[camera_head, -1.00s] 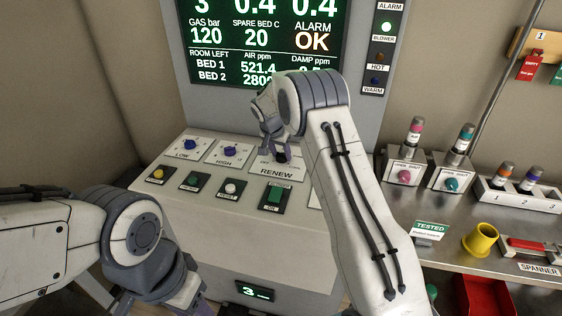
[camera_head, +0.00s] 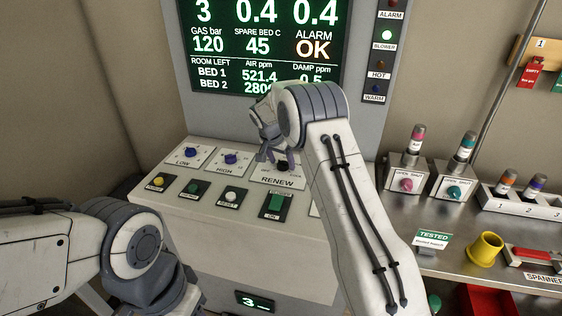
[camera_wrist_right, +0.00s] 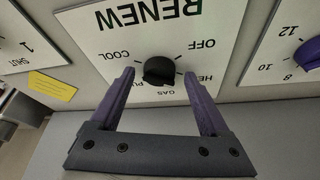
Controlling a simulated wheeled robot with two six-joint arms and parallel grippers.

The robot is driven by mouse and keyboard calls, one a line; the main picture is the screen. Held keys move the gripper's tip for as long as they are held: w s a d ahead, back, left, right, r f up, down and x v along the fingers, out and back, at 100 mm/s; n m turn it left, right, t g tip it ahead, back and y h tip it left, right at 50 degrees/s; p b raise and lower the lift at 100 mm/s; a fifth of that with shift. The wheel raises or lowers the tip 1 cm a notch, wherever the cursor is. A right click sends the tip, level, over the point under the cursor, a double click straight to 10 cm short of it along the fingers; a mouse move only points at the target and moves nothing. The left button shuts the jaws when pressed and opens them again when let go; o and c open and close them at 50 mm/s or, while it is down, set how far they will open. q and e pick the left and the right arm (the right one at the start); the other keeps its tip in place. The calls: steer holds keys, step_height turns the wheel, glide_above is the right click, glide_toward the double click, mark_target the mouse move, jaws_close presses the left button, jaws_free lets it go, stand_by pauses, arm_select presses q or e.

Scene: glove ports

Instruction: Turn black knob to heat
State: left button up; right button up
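The black knob (camera_wrist_right: 159,71) sits on the white RENEW plate (camera_wrist_right: 125,40), with COOL, OFF, HEAT and GAS PURGE labels around it, partly cut by my fingers. It also shows in the head view (camera_head: 283,167), partly behind my right arm. My right gripper (camera_wrist_right: 159,76) is open, with one purple finger on each side of the knob and a gap to it on both sides. Which label the knob points at I cannot tell clearly. My left gripper (camera_head: 192,300) is at the bottom edge of the head view, its fingers largely cut off.
The LOW knob (camera_head: 190,152) and HIGH knob (camera_head: 230,158) sit left of the RENEW plate. A row of buttons, including a green one (camera_head: 275,203), lies in front. The display (camera_head: 262,45) stands behind, showing alarm OK. A bench with a yellow cup (camera_head: 485,247) is at right.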

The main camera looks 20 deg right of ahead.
steer(key=b+v, duration=0.2)
steer(key=v, duration=0.8)
steer(key=shift+r, duration=0.25)
steer(key=s+a+r+n+g+y, duration=0.1)
steer(key=s+a+r+n+y, duration=0.15)
steer(key=s+a+n, duration=1.1)
steer(key=s+a+f+n+g+y, duration=0.1)
steer(key=s+a+f+n, duration=0.1)
steer(key=s, duration=1.3)
steer(key=s+a+f+n+g+y, duration=0.1)
steer(key=s+a+f, duration=0.1)
steer(key=s, duration=1.3)
steer(key=shift+f+n, duration=0.35)
steer(key=shift+f, duration=0.25)
